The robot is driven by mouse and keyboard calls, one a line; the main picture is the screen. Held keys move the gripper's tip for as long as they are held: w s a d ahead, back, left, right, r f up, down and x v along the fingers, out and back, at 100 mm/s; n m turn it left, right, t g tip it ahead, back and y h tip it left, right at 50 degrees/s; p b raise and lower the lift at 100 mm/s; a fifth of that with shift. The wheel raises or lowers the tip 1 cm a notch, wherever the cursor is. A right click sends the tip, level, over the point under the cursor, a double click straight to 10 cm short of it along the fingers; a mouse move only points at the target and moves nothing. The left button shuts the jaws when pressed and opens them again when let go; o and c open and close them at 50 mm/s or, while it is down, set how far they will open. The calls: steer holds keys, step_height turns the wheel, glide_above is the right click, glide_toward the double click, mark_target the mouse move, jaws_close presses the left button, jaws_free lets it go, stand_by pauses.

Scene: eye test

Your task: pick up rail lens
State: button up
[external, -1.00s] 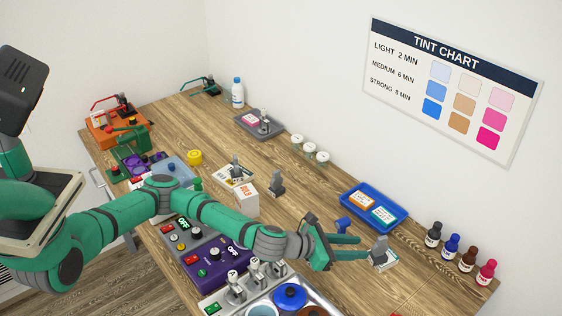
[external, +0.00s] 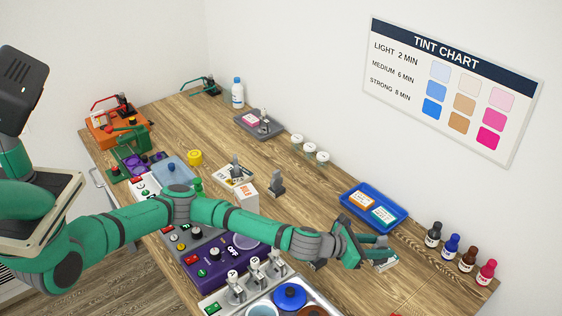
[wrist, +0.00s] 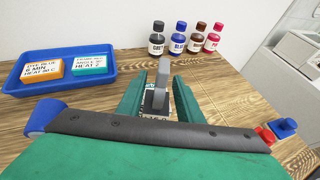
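My gripper (wrist: 160,98) is open, with its two green fingers on either side of a grey upright clip-like piece (wrist: 162,72). This piece stands on a small printed card or base on the table, mostly hidden by the gripper in the wrist view. I cannot tell whether the fingers touch it, and I cannot make out a lens on it. In the external view my gripper (external: 390,248) is low over the table's right part, and its fingers largely cover the piece. The white base (external: 386,266) shows below them.
A blue tray (wrist: 21,82) with two labelled blocks lies to the left; several dye bottles (wrist: 180,38) stand behind. A similar grey clip (external: 277,185) stands further left. A metal tray with a blue lid (external: 289,296) is near. Blue and red small parts (wrist: 286,125) lie right.

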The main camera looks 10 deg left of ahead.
steer(key=shift+c, duration=0.4)
jaws_close()
steer(key=shift+r, duration=0.1)
